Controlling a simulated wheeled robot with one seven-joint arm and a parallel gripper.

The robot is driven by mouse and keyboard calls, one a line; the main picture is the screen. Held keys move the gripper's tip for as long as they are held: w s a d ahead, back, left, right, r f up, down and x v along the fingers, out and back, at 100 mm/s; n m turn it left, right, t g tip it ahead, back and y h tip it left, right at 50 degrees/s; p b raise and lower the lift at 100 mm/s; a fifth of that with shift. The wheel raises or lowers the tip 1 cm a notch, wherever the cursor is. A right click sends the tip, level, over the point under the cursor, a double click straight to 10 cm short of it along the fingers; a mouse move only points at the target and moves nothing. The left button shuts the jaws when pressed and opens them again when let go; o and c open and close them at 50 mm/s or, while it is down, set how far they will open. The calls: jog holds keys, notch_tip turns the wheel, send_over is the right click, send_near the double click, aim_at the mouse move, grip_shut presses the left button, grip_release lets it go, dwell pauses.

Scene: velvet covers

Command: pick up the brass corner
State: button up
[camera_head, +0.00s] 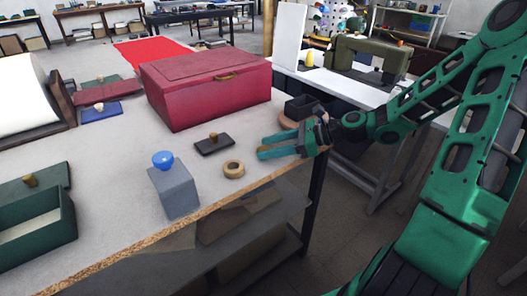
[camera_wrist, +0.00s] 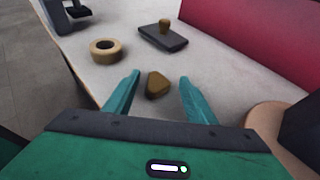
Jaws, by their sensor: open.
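The brass corner (camera_wrist: 157,84) is a small, dark golden, roughly triangular piece on the grey tabletop (camera_wrist: 125,20). In the wrist view it lies between the two teal fingers of my gripper (camera_wrist: 160,77), with a gap showing on each side. My gripper is open and holds nothing. In the head view my gripper (camera_head: 262,147) is low over the table near its right edge. There I cannot make out the corner clearly, as the fingers cover that spot.
A tan ring (camera_head: 234,169) and a dark plate with a brass knob (camera_head: 214,144) lie left of my gripper. A large red box (camera_head: 190,100) stands behind. A grey block (camera_head: 174,190) with a blue ball stands near the front edge. A black container (camera_head: 300,106) is close behind my gripper.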

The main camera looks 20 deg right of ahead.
jog(key=c, duration=1.1)
